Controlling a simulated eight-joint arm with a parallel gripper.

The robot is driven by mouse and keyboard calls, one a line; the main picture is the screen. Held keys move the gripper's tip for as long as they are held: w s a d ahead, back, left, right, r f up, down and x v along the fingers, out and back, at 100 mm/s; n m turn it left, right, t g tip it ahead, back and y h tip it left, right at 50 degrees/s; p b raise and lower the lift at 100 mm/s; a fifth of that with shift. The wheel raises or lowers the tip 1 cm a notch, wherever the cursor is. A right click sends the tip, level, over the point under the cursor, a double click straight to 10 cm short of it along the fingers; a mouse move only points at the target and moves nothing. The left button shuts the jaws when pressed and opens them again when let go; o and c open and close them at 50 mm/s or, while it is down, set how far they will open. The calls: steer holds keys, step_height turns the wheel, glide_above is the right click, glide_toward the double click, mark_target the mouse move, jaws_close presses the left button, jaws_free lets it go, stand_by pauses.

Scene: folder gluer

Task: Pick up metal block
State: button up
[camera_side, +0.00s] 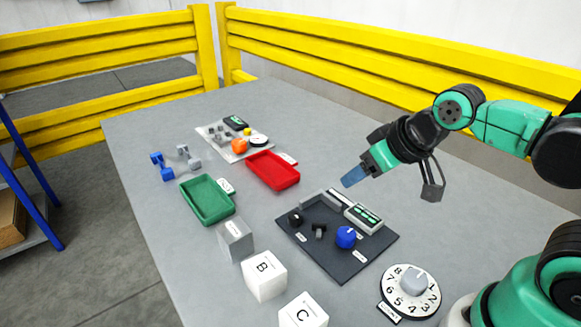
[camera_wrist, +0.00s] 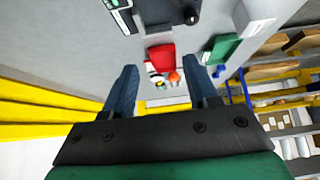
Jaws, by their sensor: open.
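The metal block (camera_side: 236,240) is a grey cuboid with a small label, standing upright on the grey table. In the side view it stands between the green tray and the white B cube. A grey block at the top edge of the wrist view (camera_wrist: 254,14), close to the green tray, appears to be the same block, partly cut off. My gripper (camera_side: 351,177) has blue fingers and is in the air above the far side of the dark panel, to the right of the block and well apart from it. In the wrist view my gripper (camera_wrist: 162,76) is open, with nothing held between its fingers.
The green tray (camera_side: 208,219) and red tray (camera_side: 272,184) lie beyond the block. White cubes B (camera_side: 265,281) and C (camera_side: 303,314) stand nearer. The dark panel (camera_side: 352,270) carries knobs and a switch. A dial (camera_side: 392,290) lies at right. Yellow rails (camera_side: 420,75) border the table.

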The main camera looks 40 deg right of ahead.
steer(key=o, duration=0.7)
steer(key=g, duration=0.7)
glide_above(233, 229)
step_height(233, 229, down, 5)
steer(key=shift+f, duration=3.05)
